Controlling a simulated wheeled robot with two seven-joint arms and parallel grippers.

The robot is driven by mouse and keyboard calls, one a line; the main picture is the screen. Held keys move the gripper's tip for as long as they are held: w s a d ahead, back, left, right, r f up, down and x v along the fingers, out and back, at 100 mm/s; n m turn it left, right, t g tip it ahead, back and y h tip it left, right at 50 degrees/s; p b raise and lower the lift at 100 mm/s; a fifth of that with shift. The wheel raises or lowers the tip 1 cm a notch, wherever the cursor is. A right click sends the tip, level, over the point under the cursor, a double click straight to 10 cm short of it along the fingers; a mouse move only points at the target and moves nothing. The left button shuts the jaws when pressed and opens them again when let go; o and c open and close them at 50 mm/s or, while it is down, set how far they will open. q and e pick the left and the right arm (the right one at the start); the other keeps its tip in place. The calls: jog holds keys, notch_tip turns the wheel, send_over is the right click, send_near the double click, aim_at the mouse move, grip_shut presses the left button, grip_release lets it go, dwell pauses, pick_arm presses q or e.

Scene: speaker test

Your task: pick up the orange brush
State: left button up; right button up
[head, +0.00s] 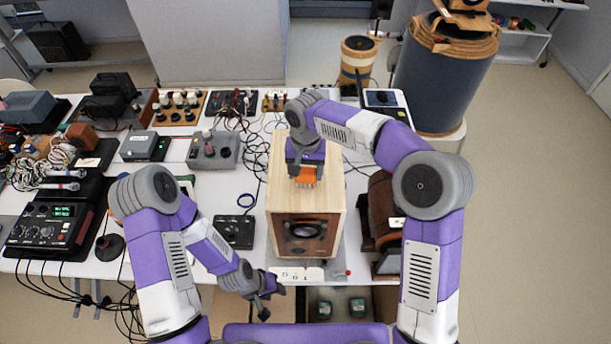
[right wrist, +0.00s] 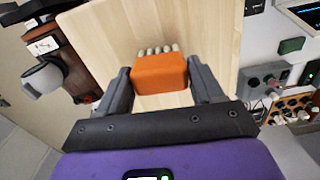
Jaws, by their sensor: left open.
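The orange brush (head: 306,175) is at the top of the pale wooden speaker box (head: 305,203) in the head view. In the right wrist view, the brush (right wrist: 160,74) shows an orange block with pale bristle tufts along its far edge. My right gripper (head: 306,165) is over the box. I cannot tell whether the brush touches the box. My left gripper (head: 272,300) is open and empty near the table's front edge, left of the box's front.
The white table (head: 205,205) carries a mixer (head: 48,228), a grey box with knobs (head: 213,150), cables and a small black box (head: 234,232). A brown wooden cabinet (head: 383,210) stands close right of the speaker box. A large blue drum (head: 440,80) stands behind.

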aim_at(306, 170)
jog(key=c, duration=0.4)
notch_tip(306, 170, up, 10)
jog(key=shift+r, duration=0.1)
jog(key=o, duration=0.5)
jog(key=c, duration=0.3)
